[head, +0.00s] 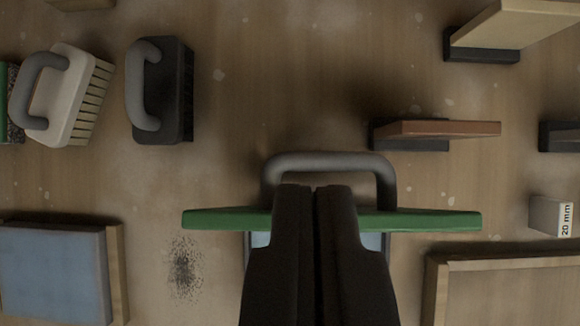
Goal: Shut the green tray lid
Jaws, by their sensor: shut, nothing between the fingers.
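The green lid (430,220) shows as a narrow strip, seen nearly edge-on, so it stands raised rather than flat. A grey looped handle (330,160) sticks out from its far side. Part of the tray (375,242), with a light blue inside, shows just below the lid on both sides of my gripper. My gripper (315,188) is shut and empty. Its fingers cross in front of the middle of the lid, with the tips inside the handle's outline. I cannot tell whether they touch the lid or handle. The fingers hide the lid's middle and most of the tray.
Two brush-like tools, one cream (72,100) and one black (175,90), lie at upper left. A blue panel (52,275) is at lower left, near dark grit (183,268). A brown board on a black block (435,130), a "20 mm" block (550,214) and a wooden frame (500,264) are at right.

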